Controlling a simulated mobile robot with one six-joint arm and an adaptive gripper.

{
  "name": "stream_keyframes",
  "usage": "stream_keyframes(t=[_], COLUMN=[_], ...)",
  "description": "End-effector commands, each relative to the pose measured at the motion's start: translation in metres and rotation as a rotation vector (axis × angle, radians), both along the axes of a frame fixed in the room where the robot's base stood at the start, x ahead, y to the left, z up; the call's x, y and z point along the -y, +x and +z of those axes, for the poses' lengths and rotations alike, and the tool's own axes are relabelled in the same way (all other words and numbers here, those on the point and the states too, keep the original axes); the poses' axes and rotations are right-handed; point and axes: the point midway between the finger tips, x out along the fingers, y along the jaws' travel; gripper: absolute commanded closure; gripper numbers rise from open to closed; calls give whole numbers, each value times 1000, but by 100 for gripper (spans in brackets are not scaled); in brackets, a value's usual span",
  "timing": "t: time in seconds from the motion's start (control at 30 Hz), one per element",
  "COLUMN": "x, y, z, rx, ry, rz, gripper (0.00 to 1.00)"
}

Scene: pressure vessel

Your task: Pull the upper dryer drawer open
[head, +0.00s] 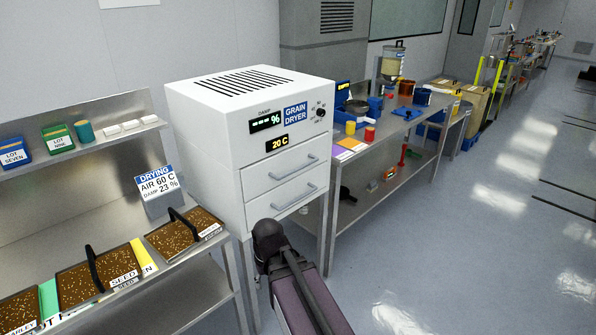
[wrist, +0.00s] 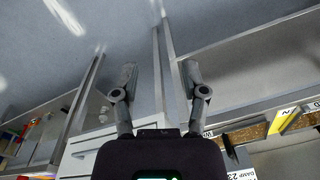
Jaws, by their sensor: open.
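The grain dryer (head: 215,125) is a white box with two drawers in the head view. The upper drawer (head: 262,180) is shut, with a grey bar handle (head: 293,168) across its front. The lower drawer (head: 262,208) is also shut and has a similar handle (head: 294,197). My dark arm stands in front of the dryer, below the lower drawer; its fingers cannot be made out there. In the wrist view my gripper (wrist: 159,67) is open and empty, with floor and metal legs behind its fingers. Part of a white front shows at the lower left there.
Left of the dryer, a metal bench holds seed trays (head: 95,282) with black handles. To the right stands a long workbench (head: 375,150) with coloured containers and a lower shelf.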

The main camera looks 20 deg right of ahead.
Motion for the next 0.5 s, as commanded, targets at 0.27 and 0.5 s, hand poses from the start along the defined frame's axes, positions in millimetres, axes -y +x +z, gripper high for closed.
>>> stream_keyframes(t=[0.27, 0.5], x=[15, 62], y=[71, 150], z=[-2, 14], rx=[126, 300], ry=[227, 499], rz=[-146, -359], gripper=[43, 43])
